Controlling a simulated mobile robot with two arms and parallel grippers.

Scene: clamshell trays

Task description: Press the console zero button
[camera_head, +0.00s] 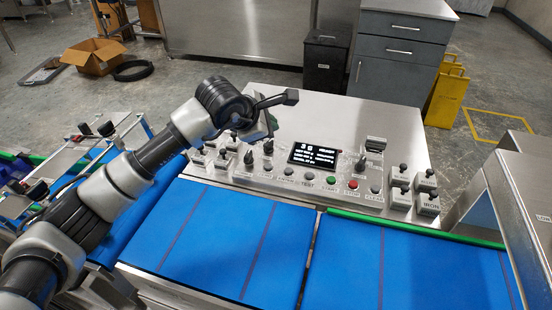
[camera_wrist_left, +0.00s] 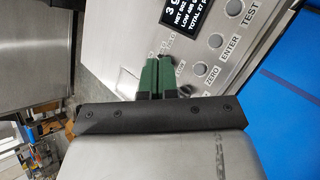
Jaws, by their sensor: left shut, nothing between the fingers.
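The console (camera_head: 330,115) is a sloped steel panel with a dark display (camera_head: 314,156) and a row of buttons below it. In the left wrist view the zero button (camera_wrist_left: 200,68), a small grey disc beside the ZERO label, lies just right of my green fingertips. The enter button (camera_wrist_left: 215,40) and test button (camera_wrist_left: 233,8) follow along the row. My left gripper (camera_head: 271,124) is above the console's left part; its green fingers (camera_wrist_left: 159,62) are together and empty. I cannot tell the fingertips' height above the panel. My right gripper is not in view.
Upright black switches (camera_head: 248,157) stand left of the display, and more knobs (camera_head: 403,178) stand at the right. A green button (camera_head: 332,180) and a red button (camera_head: 353,184) share the row. Blue conveyor belts (camera_head: 235,240) run in front.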

